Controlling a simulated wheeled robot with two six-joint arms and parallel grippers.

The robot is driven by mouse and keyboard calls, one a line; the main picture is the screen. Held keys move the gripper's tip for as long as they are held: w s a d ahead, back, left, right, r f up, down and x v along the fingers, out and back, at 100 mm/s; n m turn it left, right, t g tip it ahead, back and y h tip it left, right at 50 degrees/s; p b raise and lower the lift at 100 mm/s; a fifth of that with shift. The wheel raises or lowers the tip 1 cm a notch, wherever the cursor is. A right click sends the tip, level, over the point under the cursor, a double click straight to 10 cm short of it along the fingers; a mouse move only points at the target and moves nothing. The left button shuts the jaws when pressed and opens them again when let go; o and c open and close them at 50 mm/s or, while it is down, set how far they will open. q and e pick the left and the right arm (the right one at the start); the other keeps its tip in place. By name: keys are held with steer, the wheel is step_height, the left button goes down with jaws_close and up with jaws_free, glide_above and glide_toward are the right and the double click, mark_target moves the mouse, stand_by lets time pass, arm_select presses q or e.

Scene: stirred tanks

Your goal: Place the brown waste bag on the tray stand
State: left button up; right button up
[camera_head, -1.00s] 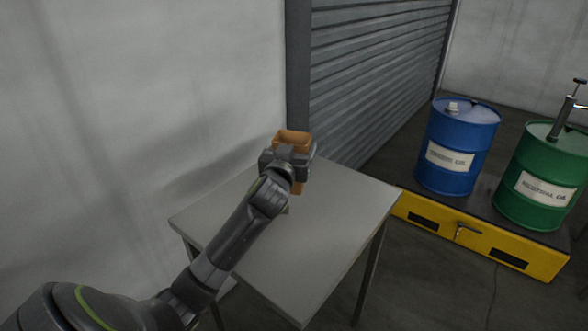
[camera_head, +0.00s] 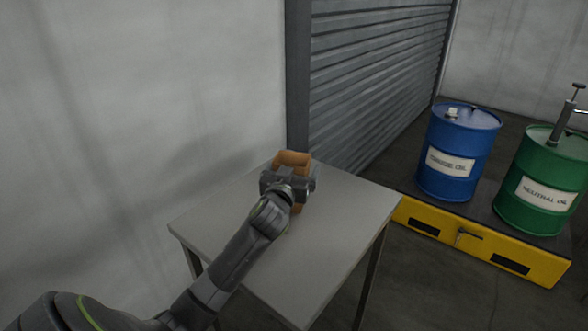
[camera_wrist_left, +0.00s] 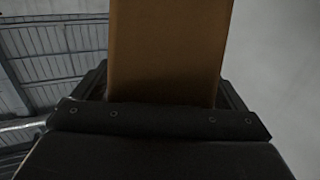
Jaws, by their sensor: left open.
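The brown waste bag (camera_head: 292,160) is upright at the far part of the light grey table (camera_head: 335,235), which appears to be the tray stand. My left gripper (camera_head: 290,182) is at the near side of the bag, its open jaws around it. In the left wrist view the bag (camera_wrist_left: 168,50) fills the middle, between the jaws (camera_wrist_left: 162,108). My right gripper is not in view.
A blue drum (camera_head: 458,152) and a green drum (camera_head: 540,185) stand on a yellow-edged pallet (camera_head: 480,245) to the right. A grey wall (camera_head: 150,100) and a roller shutter (camera_head: 370,75) are behind the table. The table's near and right parts are clear.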

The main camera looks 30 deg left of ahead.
arm_select(q)
steer(key=shift+r, duration=0.1)
steer(key=shift+s, duration=0.2)
steer(key=v, duration=1.1)
steer(key=shift+s, duration=0.3)
steer(key=shift+d+r, duration=0.1)
steer(key=shift+d, duration=0.05)
